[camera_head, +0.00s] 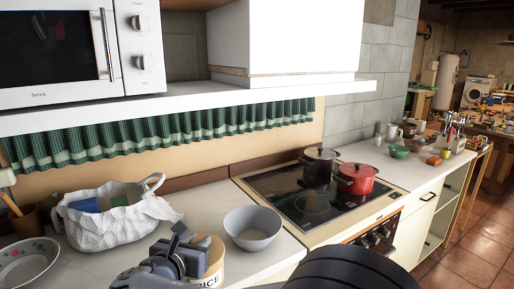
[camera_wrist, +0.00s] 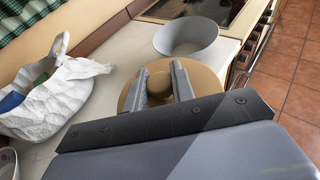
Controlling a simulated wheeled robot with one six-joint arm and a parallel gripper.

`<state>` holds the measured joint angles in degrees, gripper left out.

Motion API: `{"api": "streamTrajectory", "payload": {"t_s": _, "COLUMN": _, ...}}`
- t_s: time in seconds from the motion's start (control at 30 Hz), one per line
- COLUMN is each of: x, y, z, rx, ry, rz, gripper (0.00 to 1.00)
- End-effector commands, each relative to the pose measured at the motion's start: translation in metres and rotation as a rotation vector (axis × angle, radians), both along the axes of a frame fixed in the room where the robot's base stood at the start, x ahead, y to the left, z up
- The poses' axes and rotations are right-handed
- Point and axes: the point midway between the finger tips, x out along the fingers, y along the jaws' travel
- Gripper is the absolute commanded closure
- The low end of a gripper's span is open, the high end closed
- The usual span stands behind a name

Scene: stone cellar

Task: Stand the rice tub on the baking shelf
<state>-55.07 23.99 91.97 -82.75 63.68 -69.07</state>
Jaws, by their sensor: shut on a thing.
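The rice tub (camera_head: 209,274) is a cream tub with dark "RICE" lettering, low in the head view, partly hidden by my gripper (camera_head: 187,250). In the wrist view its round tan lid with a knob (camera_wrist: 159,85) lies under the gripper. My gripper (camera_wrist: 160,88) is shut on the knob, one finger on each side. I cannot tell whether the tub's base touches the counter. A long white shelf (camera_head: 200,101) runs above the counter; nothing visible marks it as the baking shelf.
A grey bowl (camera_head: 253,228) stands right beside the tub. A white bag (camera_head: 115,213) and a patterned bowl (camera_head: 28,262) are left. A black pot (camera_head: 320,166) and red pot (camera_head: 356,179) stand on the hob (camera_head: 300,207). A microwave (camera_head: 60,50) and white cabinet (camera_head: 305,35) occupy the shelf.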

Motion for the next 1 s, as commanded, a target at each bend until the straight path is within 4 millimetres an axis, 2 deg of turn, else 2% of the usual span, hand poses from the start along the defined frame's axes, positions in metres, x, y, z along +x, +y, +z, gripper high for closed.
{"api": "streamTrajectory", "payload": {"t_s": 0.13, "x": 0.000, "y": 0.000, "z": 0.002, "rx": 0.001, "ry": -0.002, "rz": -0.001, "gripper": 1.00}}
{"api": "streamTrajectory", "payload": {"t_s": 0.37, "x": 0.009, "y": -0.050, "z": -0.024, "rx": -0.002, "ry": 0.000, "rz": -0.016, "gripper": 1.00}}
{"api": "streamTrajectory", "payload": {"t_s": 0.7, "x": 0.030, "y": -0.161, "z": -0.083, "rx": -0.004, "ry": 0.004, "rz": -0.046, "gripper": 1.00}}
{"api": "streamTrajectory", "payload": {"t_s": 1.0, "x": 0.046, "y": -0.245, "z": -0.128, "rx": -0.002, "ry": 0.004, "rz": -0.064, "gripper": 1.00}}
